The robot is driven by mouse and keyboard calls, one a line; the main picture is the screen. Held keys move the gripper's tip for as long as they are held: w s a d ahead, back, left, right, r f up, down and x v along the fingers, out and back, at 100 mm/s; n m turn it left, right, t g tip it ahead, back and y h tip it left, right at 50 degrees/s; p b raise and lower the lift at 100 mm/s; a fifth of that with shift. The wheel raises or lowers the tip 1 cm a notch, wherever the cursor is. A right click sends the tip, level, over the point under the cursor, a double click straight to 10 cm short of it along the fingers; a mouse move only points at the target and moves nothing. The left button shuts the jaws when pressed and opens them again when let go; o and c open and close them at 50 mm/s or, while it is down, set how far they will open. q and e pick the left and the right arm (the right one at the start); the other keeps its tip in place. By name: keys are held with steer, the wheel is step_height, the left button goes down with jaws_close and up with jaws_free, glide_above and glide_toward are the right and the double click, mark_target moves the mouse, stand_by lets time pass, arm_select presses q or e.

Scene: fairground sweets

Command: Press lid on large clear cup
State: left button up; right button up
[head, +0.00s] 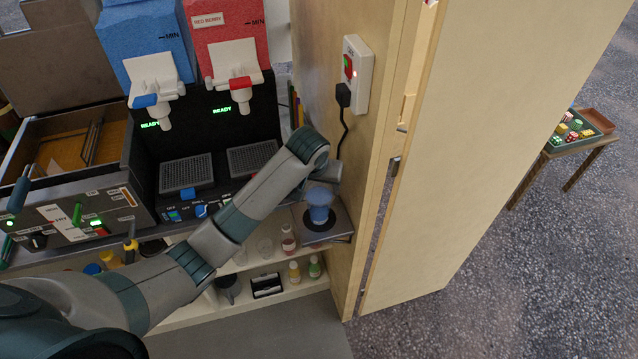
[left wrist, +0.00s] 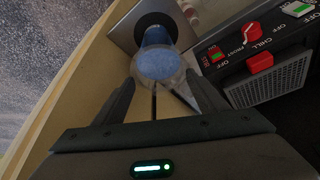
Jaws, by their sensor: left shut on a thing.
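The large clear cup (head: 319,213) holds a blue drink and stands upright on a round dark pad on a metal plate (head: 341,222). It also shows in the left wrist view (left wrist: 155,36), seen from above. A clear, see-through lid (left wrist: 160,68) shows at the cup's top, between my fingers; I cannot tell whether it is seated on the rim. My left gripper (left wrist: 162,80) is shut on the lid, right above the cup. In the head view my left wrist and gripper (head: 325,175) hide part of the cup's top. My right gripper is not in view.
A wooden wall with a switch box (head: 358,68) and hanging cable rises close to the right of the cup. A drinks machine with blue (head: 147,45) and red (head: 228,35) tanks stands to the left.

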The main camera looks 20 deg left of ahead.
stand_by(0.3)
arm_select(q)
steer(key=o, duration=1.1)
steer(key=shift+o, duration=0.5)
steer(key=shift+o, duration=0.9)
steer(key=shift+r, duration=2.75)
